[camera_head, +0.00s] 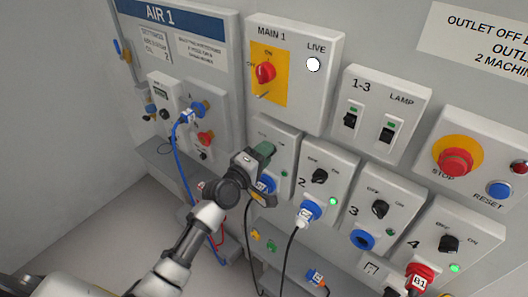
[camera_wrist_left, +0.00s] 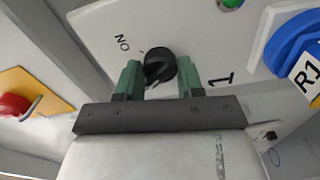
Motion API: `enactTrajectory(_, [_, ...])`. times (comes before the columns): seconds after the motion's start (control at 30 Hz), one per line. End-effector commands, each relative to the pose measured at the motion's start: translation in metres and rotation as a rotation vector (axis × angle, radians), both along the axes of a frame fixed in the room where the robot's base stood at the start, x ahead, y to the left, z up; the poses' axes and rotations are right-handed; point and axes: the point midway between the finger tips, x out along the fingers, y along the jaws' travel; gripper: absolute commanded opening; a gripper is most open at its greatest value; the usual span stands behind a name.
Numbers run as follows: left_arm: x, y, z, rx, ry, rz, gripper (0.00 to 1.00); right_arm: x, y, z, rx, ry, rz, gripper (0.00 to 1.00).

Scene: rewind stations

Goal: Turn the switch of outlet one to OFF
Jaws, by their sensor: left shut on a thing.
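Outlet one (camera_head: 284,137) is the leftmost box of the lower outlet row. Its black rotary switch (camera_wrist_left: 160,64) shows in the left wrist view, with the ON mark at its upper left and a big "1" to its right. I cannot tell surely which mark it points to. My left gripper (camera_head: 266,151) is at the switch, and its green fingers (camera_wrist_left: 160,80) are shut on the knob from both sides. In the head view the gripper hides the knob. A green lamp (camera_wrist_left: 232,3) and a blue plug marked R1 (camera_wrist_left: 300,58) are on this outlet. My right gripper is not in view.
Outlet two (camera_head: 325,165), outlet three (camera_head: 385,196) and outlet four (camera_head: 440,222) continue to the right. The MAIN 1 box (camera_head: 312,95) with its red switch is above. A blue hose (camera_head: 177,155) hangs at the left, and a black cable (camera_head: 290,255) hangs below outlet two.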

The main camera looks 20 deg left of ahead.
Motion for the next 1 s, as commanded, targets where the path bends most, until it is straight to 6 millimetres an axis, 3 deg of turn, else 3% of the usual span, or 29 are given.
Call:
enactTrajectory(0.4, [0.0001, 0.0, 0.0004, -0.149, 0.054, 0.0, 0.14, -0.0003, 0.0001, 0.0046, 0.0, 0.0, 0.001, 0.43])
enactTrajectory(0.9, [0.0001, 0.0, 0.0001, -0.162, 0.059, 0.0, 0.14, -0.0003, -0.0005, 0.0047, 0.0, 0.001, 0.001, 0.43])
enactTrajectory(0.93, [0.0001, 0.0, 0.0001, -0.162, 0.059, 0.0, 0.42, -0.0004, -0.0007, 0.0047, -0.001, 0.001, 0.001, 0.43])
enactTrajectory(1.0, [0.0001, 0.0, 0.0001, -0.161, 0.058, 0.0, 0.53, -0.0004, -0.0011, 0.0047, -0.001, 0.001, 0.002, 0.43])
